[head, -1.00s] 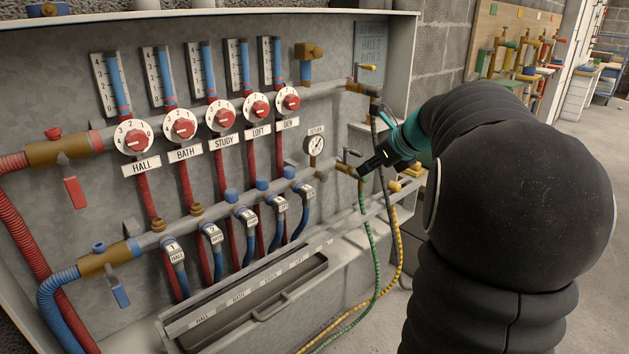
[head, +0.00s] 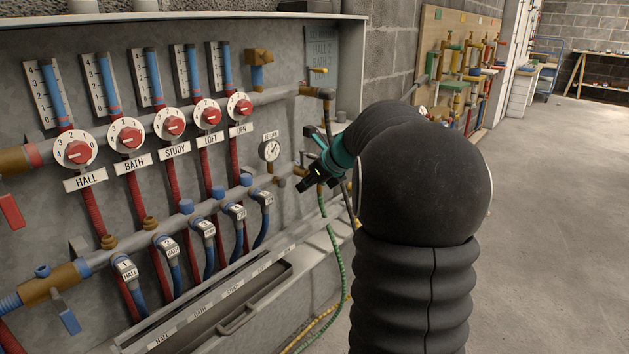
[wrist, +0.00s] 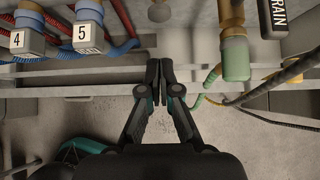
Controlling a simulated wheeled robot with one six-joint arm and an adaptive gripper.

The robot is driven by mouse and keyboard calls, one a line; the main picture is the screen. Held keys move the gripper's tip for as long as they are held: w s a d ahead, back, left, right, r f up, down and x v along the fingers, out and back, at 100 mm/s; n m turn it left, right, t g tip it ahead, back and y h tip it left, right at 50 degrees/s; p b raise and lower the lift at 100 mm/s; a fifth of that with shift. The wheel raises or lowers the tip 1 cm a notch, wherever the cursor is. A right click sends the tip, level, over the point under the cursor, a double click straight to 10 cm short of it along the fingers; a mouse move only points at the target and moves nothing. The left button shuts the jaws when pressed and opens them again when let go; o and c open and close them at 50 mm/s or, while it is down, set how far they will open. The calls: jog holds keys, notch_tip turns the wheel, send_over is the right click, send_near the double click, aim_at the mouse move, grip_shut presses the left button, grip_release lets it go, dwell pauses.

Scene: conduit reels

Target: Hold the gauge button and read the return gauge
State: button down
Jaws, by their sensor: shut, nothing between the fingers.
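The return gauge (head: 270,150) is a small round white dial under a RETURN label, at the right end of the lower manifold pipe. Its pointer is too small to read. A small round brownish part (head: 279,182) sits just below it; I cannot tell if it is the button. My gripper (head: 304,187) is in front of the panel, to the lower right of the gauge. In the wrist view my gripper (wrist: 159,68) has its fingertips together with nothing between them. A small round fitting (wrist: 158,13) shows ahead of the tips, apart from them in the picture.
Brass valves and hose ends (head: 318,168) crowd the area right beside my gripper, with green and yellow hoses hanging below. Numbered blue-hosed actuators (wrist: 87,36) are left of it in the wrist view. A grey tray ledge (head: 230,290) runs below. Open floor (head: 560,220) lies right.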

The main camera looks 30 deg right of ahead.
jog(key=shift+w+a+f, duration=0.15)
jog(key=shift+w+a, duration=0.15)
jog(key=shift+w, duration=0.5)
jog(key=shift+w+a+f, duration=0.15)
jog(key=shift+w+a, duration=0.1)
jog(key=shift+w, duration=0.5)
jog(key=shift+w+a+f, duration=0.15)
jog(key=shift+w+a, duration=0.15)
jog(key=shift+w, duration=0.5)
jog(key=shift+w+a+r+p, duration=0.25)
jog(key=shift+w+p, duration=0.35)
jog(key=shift+p, duration=0.35)
jog(key=shift+w+f, duration=0.2)
jog(key=shift+w, duration=0.05)
jog(key=p, duration=0.2)
send_near(284, 182)
jog(key=s, duration=0.1)
jog(key=s+d, duration=0.1)
jog(key=s, duration=0.1)
jog(key=s+r, duration=0.1)
jog(key=s, duration=0.1)
jog(key=shift+d, duration=0.3)
